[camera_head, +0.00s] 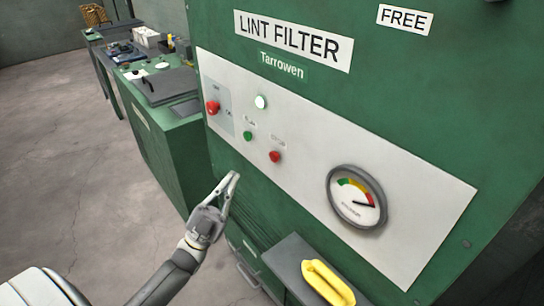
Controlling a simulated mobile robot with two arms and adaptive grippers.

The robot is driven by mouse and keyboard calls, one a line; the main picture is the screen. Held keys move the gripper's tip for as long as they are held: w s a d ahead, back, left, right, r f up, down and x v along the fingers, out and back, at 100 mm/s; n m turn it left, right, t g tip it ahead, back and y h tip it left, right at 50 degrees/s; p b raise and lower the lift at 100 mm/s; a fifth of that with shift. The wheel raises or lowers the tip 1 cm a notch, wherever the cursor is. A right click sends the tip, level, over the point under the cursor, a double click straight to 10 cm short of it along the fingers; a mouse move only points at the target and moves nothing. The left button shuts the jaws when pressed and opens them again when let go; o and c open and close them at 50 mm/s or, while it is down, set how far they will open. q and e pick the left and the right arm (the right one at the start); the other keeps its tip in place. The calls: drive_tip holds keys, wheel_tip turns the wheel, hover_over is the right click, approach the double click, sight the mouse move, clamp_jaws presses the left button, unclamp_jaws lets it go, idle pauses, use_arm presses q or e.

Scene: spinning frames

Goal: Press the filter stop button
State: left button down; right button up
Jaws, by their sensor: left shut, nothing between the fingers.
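The green lint filter cabinet (400,75) has a slanted white panel (310,180) on its front. A small red button (275,157) sits on the panel, below a tiny label too small to read. A green button (248,136) is to its left. A larger red knob (212,107) is at the panel's left end. A white lamp (261,101) looks lit. My left gripper (232,177) is shut and empty, its fingertips below and left of the small red button and apart from it in the picture. My right gripper is not in view.
A round gauge (357,198) is right of the buttons, its needle near the red zone. A grey ledge (285,257) with a yellow handle (327,283) juts out below. Green benches with clutter stand at the back left. The grey floor (60,160) is clear.

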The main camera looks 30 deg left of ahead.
sight(275, 156)
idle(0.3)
use_arm(q)
drive_tip(key=w+d+b, duration=0.3)
drive_tip(key=w, duration=0.5)
drive_tip(key=shift+d, duration=0.2)
drive_tip(key=shift+w, duration=0.1)
idle(0.4)
idle(0.9)
drive_tip(key=shift+w+d, duration=0.15)
drive_tip(key=shift+w, duration=0.25)
